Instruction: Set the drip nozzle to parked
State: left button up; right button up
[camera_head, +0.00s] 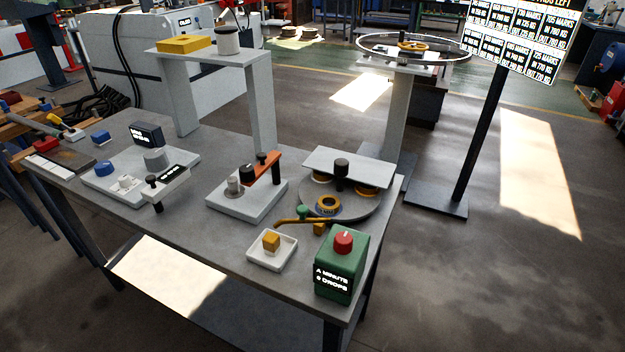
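A green drip box (341,275) with a red knob (343,242) on top stands at the front right corner of the table. Its label reads "A MINUTE" and "6 DROPS", though the print is small. Behind it a thin yellow nozzle arm (292,220) reaches to the left, with a small green knob (303,212) beside it. The arm's left end is near the edge of the grey round disc (362,211) and behind the white tray (288,256). I cannot tell exactly what its tip is over. Neither of my grippers is in view.
The white tray holds a yellow block (271,241). A yellow ring (327,205) lies on the disc under a raised plate (349,167). A fixture with an orange lever (262,168) stands left of the disc. A sign post (480,135) stands to the right, beyond open floor.

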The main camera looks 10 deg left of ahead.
aim_at(302, 210)
jog(key=k+j+z, duration=0.15)
jog(key=j+z, duration=0.2)
jog(key=k+j+z, duration=0.15)
jog(key=z, duration=0.2)
jog(key=k+j+z, duration=0.2)
jog(key=z, duration=0.15)
